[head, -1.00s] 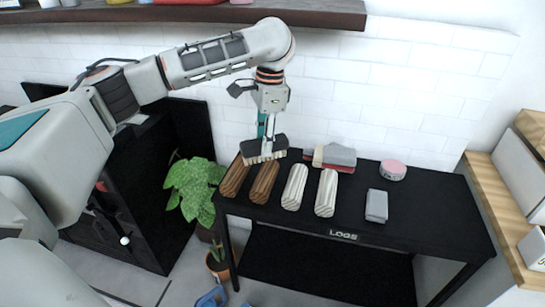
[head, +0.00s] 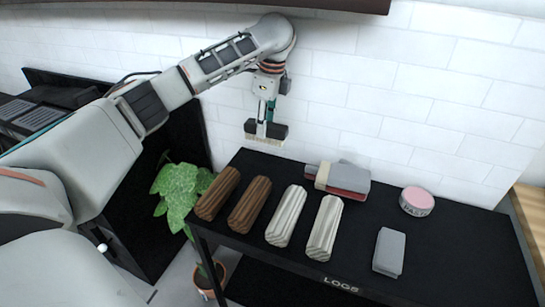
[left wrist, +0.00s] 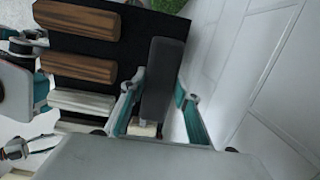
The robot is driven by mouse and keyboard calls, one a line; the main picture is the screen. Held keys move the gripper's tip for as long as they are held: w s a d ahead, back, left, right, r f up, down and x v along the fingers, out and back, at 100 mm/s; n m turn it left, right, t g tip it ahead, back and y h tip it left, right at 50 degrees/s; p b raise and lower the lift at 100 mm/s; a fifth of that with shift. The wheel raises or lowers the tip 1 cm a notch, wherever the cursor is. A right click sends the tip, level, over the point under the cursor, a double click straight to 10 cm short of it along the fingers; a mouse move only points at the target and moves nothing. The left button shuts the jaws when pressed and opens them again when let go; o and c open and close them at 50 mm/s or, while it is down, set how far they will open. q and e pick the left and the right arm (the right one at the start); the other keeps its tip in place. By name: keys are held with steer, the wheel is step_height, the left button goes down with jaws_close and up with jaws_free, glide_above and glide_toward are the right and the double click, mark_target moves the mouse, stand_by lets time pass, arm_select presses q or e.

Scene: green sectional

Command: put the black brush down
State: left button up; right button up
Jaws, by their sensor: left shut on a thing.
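My left gripper (head: 266,118) points down and is shut on the black brush (head: 279,131), which has pale bristles facing down. In the head view the brush shows against the wall tiles, just above the far left corner of the black table (head: 370,222). It appears clear of the table top. In the left wrist view the brush (left wrist: 162,85) is a dark block between the teal fingers of the left gripper (left wrist: 158,105). What may be my right gripper (left wrist: 18,148) shows small at the lower left there; its jaw state is unclear.
Two brown logs (head: 249,204) and two pale logs (head: 286,215) lie on the table's left half. A strapped red and grey bundle (head: 338,178), a pink-topped tin (head: 417,201) and a grey block (head: 389,251) lie farther right. A plant (head: 180,192) stands left of the table.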

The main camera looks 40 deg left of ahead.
mark_target(265, 142)
arm_select(q)
step_height(265, 142, down, 3)
steer(key=shift+s+f+b, duration=0.15)
steer(key=shift+b, duration=0.35)
step_height(265, 142, down, 3)
steer(key=shift+b, duration=0.75)
steer(key=shift+f, duration=0.1)
step_height(265, 142, down, 4)
steer(key=shift+r+b, duration=0.2)
steer(key=shift+b, duration=1)
steer(key=shift+r, duration=0.15)
jaws_close()
steer(key=shift+r, duration=0.15)
steer(key=shift+f, duration=0.2)
steer(key=o, duration=1.2)
jaws_free()
steer(key=shift+c, duration=0.2)
arm_select(e)
steer(key=a, duration=0.1)
steer(key=a+y, duration=0.1)
steer(key=a, duration=0.1)
steer(key=shift+w+a+r, duration=0.2)
steer(key=shift+a, duration=0.05)
steer(key=shift+m, duration=0.3)
